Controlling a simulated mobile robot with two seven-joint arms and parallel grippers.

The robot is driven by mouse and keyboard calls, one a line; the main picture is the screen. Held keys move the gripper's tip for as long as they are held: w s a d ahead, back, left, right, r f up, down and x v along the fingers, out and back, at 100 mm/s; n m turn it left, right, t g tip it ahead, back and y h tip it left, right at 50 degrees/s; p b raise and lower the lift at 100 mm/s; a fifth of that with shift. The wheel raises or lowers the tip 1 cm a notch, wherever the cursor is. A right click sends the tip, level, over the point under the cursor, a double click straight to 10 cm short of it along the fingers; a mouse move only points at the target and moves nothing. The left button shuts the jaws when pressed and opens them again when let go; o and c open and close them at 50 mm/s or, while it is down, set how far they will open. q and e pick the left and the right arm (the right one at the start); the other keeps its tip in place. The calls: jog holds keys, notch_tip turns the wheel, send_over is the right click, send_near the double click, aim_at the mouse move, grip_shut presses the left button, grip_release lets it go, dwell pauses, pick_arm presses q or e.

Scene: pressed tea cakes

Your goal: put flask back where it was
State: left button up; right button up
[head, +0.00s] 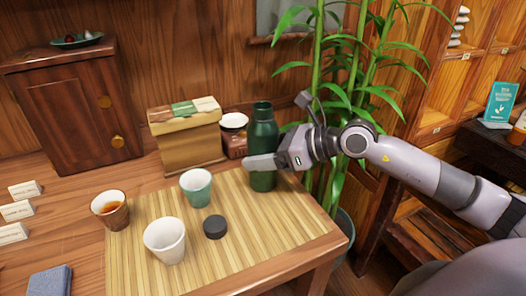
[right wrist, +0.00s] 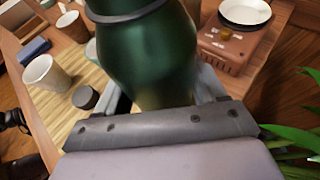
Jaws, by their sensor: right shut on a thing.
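The dark green flask (head: 263,134) stands upright over the right back part of the bamboo mat (head: 244,245). My right gripper (head: 262,163) is shut around its lower body from the right. In the right wrist view the green flask (right wrist: 150,50) fills the space between the fingers. I cannot tell whether its base touches the mat. A black round cap (head: 215,227) lies on the mat in front and to the left of the flask. My left gripper is not in view.
Bamboo leaves (head: 345,100) hang close to my right arm.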

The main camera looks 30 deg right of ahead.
jog(key=shift+r, duration=0.1)
jog(key=o, duration=1.4)
jog(key=shift+f, duration=0.2)
